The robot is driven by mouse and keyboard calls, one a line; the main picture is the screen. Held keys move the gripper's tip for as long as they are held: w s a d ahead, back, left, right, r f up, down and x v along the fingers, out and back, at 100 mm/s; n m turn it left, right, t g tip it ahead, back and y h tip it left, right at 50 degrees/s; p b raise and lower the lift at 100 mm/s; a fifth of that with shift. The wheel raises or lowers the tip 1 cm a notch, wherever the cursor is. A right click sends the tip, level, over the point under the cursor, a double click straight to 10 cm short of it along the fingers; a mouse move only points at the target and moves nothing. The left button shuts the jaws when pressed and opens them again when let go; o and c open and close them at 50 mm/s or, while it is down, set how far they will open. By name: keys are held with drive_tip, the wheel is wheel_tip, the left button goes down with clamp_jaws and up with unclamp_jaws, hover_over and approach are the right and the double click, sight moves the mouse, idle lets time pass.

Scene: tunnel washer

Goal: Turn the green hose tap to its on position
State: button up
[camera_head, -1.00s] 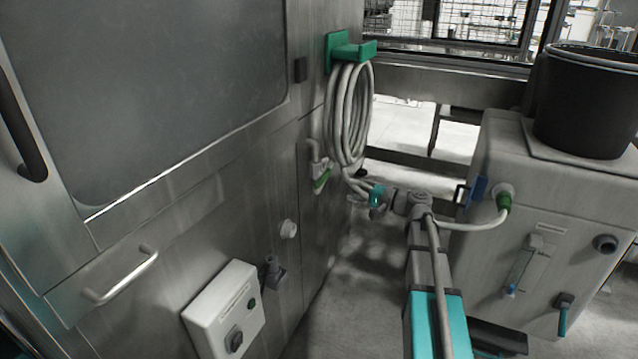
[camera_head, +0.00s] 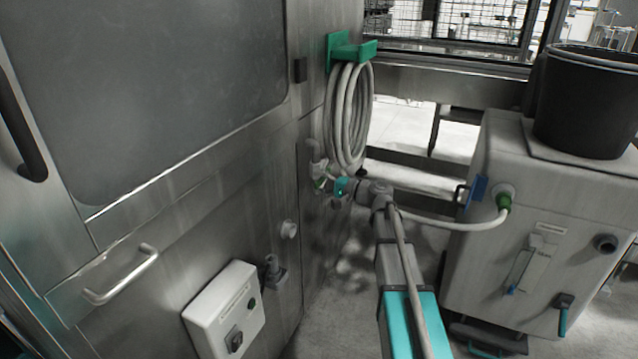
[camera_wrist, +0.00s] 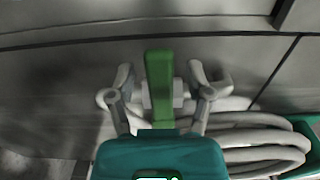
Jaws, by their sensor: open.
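The green hose tap (camera_wrist: 160,80) sits on the steel machine wall, and its lever lies upright in the wrist view. In the head view only a small green part of the tap (camera_head: 319,183) shows, just below its pale pipe; the gripper hides the rest. My gripper (camera_head: 327,181) is at the tap. In the wrist view the fingers of my gripper (camera_wrist: 162,88) are open, one on each side of the lever, with a visible gap on both sides. I cannot tell how deep the lever sits between them.
A coiled pale hose (camera_head: 348,115) hangs on a green holder (camera_head: 350,50) just above the tap. A white control box (camera_head: 224,308) and a steel handle (camera_head: 122,274) are on the wall. A grey tank (camera_head: 545,230) with a black bucket (camera_head: 590,105) stands to the right.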

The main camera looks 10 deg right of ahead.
clamp_jaws()
idle(0.3)
